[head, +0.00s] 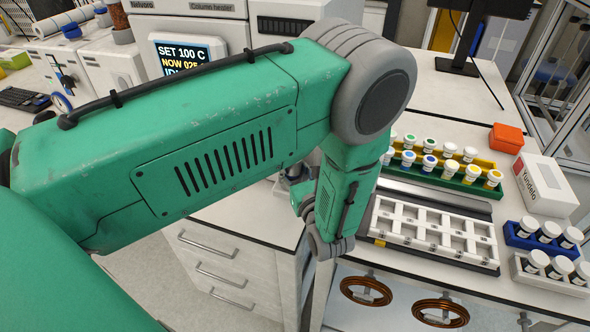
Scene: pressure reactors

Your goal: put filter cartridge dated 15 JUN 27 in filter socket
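My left arm crosses the view from the left. Its forearm hangs down over the front edge of the bench, and the wrist end is near the middle. The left gripper's fingers cannot be made out; they are hidden behind or blended with the wrist. A small metallic part (294,174) shows just beyond the wrist, and I cannot tell what it is. No filter cartridge dated 15 JUN 27 can be picked out, as no date is legible. No filter socket can be identified for certain. My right gripper is not in view.
White-capped vials stand in a yellow rack (484,162) and a green rack (440,180). A white slotted tray (433,234) is in front. Blue (520,242) and white (530,276) racks, a white box (545,185) and an orange box (506,138) are at right. An instrument display (185,57) reads SET 100 C.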

